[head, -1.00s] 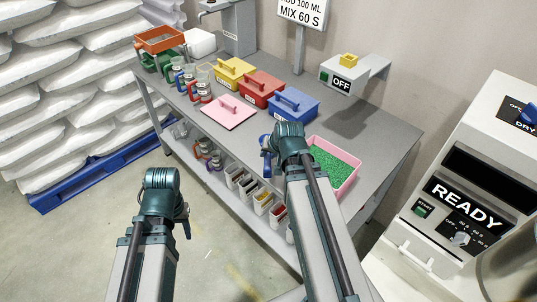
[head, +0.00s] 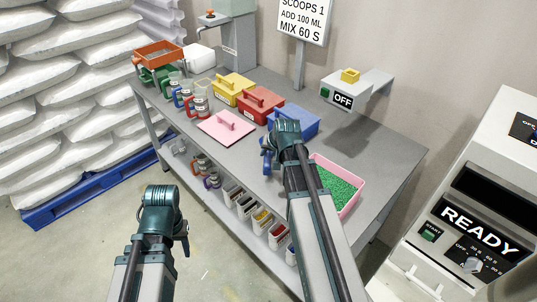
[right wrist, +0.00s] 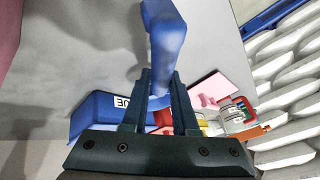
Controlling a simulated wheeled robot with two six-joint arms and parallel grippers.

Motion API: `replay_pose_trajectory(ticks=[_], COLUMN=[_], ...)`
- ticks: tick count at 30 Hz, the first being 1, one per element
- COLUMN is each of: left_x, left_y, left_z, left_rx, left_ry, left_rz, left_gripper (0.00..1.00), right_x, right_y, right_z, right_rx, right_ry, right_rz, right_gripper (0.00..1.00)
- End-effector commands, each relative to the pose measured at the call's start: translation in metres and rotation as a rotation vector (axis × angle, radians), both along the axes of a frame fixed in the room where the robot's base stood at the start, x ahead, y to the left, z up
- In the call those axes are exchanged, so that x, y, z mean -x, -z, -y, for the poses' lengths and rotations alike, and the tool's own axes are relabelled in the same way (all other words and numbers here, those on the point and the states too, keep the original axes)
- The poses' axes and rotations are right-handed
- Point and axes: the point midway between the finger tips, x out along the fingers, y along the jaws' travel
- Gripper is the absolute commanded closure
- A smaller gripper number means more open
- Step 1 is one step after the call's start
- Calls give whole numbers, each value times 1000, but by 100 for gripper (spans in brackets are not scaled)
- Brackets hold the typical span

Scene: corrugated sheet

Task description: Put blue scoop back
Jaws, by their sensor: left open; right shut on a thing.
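The blue scoop (right wrist: 163,40) is held between the two fingers of my right gripper (right wrist: 157,85), close in front of the right wrist camera. In the head view a part of the scoop (head: 267,150) shows left of my right wrist, above the grey table's front edge. The blue bin (head: 303,122) stands on the table just beyond my right arm, with a blue handled lid, partly hidden by the arm. It also shows in the right wrist view (right wrist: 98,112) with part of its label. My left gripper (head: 184,238) is open and empty, away from the table.
Red (head: 261,102) and yellow (head: 233,88) lidded bins stand left of the blue one. A pink lid (head: 225,131) lies flat on the table (head: 385,150). An open pink bin (head: 347,203) of green granules is beside my right arm. Several small containers sit on the lower shelf.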

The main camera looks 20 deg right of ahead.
Motion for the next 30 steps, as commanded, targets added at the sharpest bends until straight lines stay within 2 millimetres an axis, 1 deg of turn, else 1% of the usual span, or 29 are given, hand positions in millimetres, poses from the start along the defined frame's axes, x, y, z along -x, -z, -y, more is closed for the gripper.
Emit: replay_pose_trajectory(ticks=[7,12,15,18,20,25,30], left_x=[0,0,0,0,0,0,0], left_y=[1,4,26,38,40,38,39], left_z=[0,0,0,0,0,0,0], left_rx=[0,0,0,0,0,0,0], left_ry=[0,0,0,0,0,0,0], left_rz=[0,0,0,0,0,0,0], left_gripper=[50,50,50,50,50,50,50], right_x=[-6,-25,-20,-19,-18,-18,-18], right_y=[1,4,26,38,40,38,39], right_z=[3,12,12,14,15,15,15], right_rx=[0,1,0,0,0,0,0], right_ry=[0,2,2,5,5,5,5], right_rz=[0,0,0,0,0,0,0], right_gripper=[100,100,100,100,100,100,100])
